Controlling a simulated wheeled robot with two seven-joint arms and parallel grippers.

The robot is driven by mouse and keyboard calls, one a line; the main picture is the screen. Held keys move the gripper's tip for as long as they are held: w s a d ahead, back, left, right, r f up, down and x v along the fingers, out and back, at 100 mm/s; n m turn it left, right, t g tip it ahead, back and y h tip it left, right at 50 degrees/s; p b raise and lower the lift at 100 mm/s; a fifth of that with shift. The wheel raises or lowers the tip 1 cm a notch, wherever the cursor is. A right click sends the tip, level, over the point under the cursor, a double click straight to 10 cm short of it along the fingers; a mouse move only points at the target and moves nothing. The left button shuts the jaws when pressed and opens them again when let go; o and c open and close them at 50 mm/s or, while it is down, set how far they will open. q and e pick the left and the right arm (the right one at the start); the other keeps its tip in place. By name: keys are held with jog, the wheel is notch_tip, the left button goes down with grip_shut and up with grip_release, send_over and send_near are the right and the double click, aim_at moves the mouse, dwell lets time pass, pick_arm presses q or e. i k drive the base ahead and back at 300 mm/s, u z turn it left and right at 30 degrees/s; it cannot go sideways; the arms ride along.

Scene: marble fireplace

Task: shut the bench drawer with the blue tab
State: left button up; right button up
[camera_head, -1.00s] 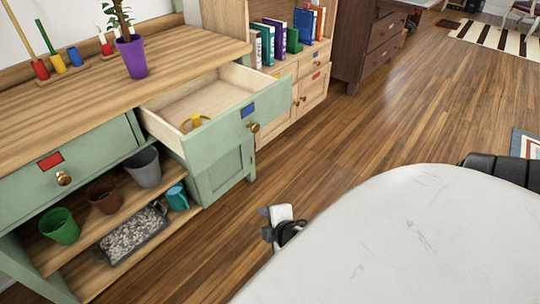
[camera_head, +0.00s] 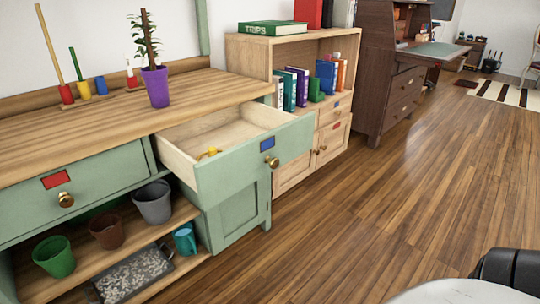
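The bench drawer with the blue tab (camera_head: 267,143) is pulled out from the green bench (camera_head: 90,108). Its front (camera_head: 245,162) is green with a round brass knob (camera_head: 272,161) beside the tab. A small yellow item (camera_head: 208,153) lies inside the drawer near its front. Neither of my grippers shows in the head view now. A white and black part of my own body is at the lower right.
A second green drawer (camera_head: 95,190) with a red tab (camera_head: 55,181) is closed at the left. A wooden bookcase (camera_head: 300,50) stands just right of the open drawer. Pots stand on the lower shelf (camera_head: 165,235). The wooden floor (camera_head: 330,240) ahead is clear.

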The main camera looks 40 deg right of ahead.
aim_at(255, 140)
jog(key=k, duration=0.5)
jog(key=z, duration=0.5)
jog(key=i, duration=1)
jog(key=u, duration=0.8)
jog(key=k, duration=0.2)
jog(key=z, duration=0.25)
